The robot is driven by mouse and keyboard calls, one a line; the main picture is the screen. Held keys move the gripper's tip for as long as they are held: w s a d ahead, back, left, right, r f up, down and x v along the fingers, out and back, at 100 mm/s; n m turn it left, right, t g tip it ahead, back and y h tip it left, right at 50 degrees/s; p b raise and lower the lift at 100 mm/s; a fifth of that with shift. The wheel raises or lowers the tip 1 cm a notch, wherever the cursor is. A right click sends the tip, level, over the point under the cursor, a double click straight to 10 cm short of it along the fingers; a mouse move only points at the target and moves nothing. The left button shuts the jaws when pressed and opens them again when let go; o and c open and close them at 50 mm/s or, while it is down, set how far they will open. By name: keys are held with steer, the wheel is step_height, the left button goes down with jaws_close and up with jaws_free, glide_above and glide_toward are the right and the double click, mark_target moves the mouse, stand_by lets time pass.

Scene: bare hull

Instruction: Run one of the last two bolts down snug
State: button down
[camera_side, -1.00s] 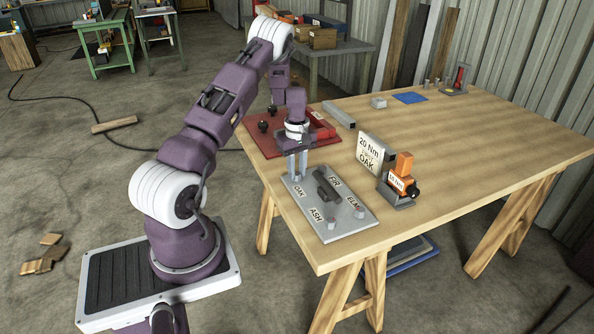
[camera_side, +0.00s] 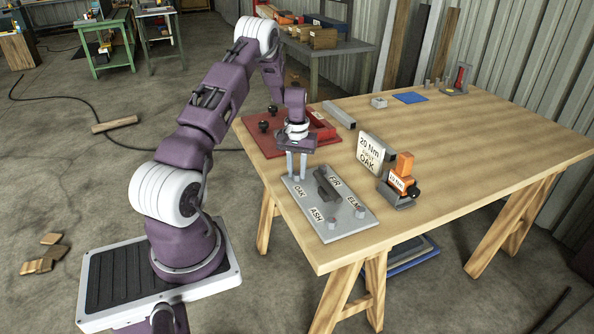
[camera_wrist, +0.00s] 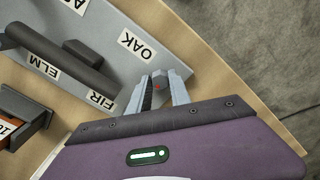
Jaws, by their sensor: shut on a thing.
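A grey metal plate (camera_side: 346,229) lies on the near left corner of the wooden bench, with a dark raised bar (camera_side: 325,184) across its middle. Its labels read OAK, FIR, ELM and ASH. One bolt (camera_side: 331,222) stands by ASH and another (camera_side: 359,211) by ELM. My gripper (camera_side: 297,178) points down at the plate corner by OAK. In the wrist view my gripper (camera_wrist: 158,83) is shut on a grey bolt head (camera_wrist: 158,77) with a red mark, beside the OAK label (camera_wrist: 137,45). The bolt's shank is hidden, and I cannot tell how far down it sits.
A white card (camera_side: 370,152) reads "20 Nm" and "OAK". An orange tool (camera_side: 402,175) stands in a grey holder right of the plate. A red tray (camera_side: 266,145) with black knobs lies behind my gripper. A blue mat (camera_side: 410,98) lies farther back. The bench's right side is clear.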

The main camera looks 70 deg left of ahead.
mark_target(297, 173)
steer(key=shift+m, duration=0.4)
steer(key=c, duration=1.2)
jaws_free()
steer(key=shift+r, duration=0.1)
step_height(297, 173, up, 7)
